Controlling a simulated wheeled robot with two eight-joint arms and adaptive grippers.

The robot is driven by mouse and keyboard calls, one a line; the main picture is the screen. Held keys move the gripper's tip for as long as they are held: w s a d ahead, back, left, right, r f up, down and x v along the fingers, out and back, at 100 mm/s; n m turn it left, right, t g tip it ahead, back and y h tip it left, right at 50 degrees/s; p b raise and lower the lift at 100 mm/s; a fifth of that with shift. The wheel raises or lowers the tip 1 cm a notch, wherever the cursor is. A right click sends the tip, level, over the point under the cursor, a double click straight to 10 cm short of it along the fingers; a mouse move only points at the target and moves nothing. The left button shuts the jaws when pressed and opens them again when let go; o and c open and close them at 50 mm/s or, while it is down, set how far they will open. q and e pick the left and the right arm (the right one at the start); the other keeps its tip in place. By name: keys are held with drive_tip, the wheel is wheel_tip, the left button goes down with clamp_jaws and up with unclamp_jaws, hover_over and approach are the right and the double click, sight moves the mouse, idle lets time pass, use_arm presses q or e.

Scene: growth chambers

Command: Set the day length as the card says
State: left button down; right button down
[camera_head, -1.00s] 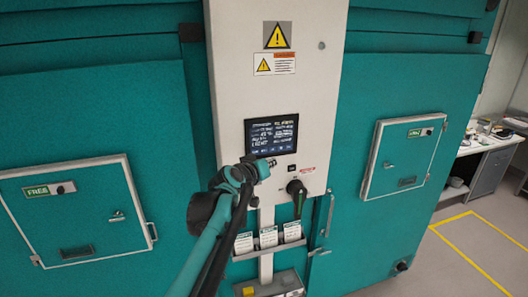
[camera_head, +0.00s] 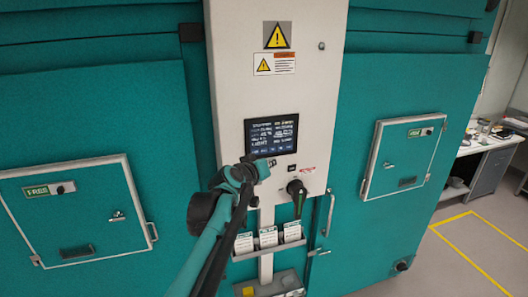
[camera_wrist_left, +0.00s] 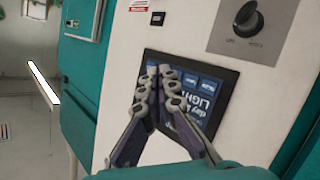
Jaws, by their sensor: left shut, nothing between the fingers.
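The control screen (camera_head: 271,134) is a dark panel with light text on the white column, in the head view. In the left wrist view the screen (camera_wrist_left: 212,92) appears upside down, with "LIGHT" and "day" legible and a row of blue buttons; my fingers cover part of it. My left gripper (camera_head: 268,166) is at the screen's lower edge, and in the left wrist view its fingertips (camera_wrist_left: 160,70) are together, empty, over the button row. I cannot tell whether they touch the glass. Several white cards (camera_head: 268,237) stand in a holder below, their text too small to read. My right gripper is not in view.
A black rotary knob (camera_head: 295,187) sits on the column below the screen, right of my gripper. Teal chamber doors flank the column, with a left hatch (camera_head: 75,212) marked "FREE" and a right hatch (camera_head: 404,155). A cluttered desk (camera_head: 490,147) stands far right.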

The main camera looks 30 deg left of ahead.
sight(264, 150)
use_arm(q)
drive_tip(key=d+n+p, duration=0.1)
drive_tip(key=n, duration=0.5)
drive_tip(key=s+d+n, duration=0.1)
drive_tip(key=n, duration=0.5)
drive_tip(key=s+d+n+p, duration=0.1)
drive_tip(key=n, duration=0.5)
drive_tip(key=shift+s+n+t+p, duration=0.25)
drive_tip(key=shift+n+t+p, duration=0.05)
drive_tip(key=shift+t, duration=0.1)
drive_tip(key=shift+a, duration=0.1)
drive_tip(key=shift+w+a+b, duration=0.4)
drive_tip(key=shift+w+a, duration=1.05)
drive_tip(key=shift+a, duration=0.2)
drive_tip(key=shift+w+a+b, duration=0.35)
drive_tip(key=shift+w+a, duration=1.1)
drive_tip(key=shift+a, duration=0.2)
drive_tip(key=shift+w+a, duration=0.1)
drive_tip(key=shift+a, duration=0.05)
drive_tip(key=shift+w+a, duration=0.2)
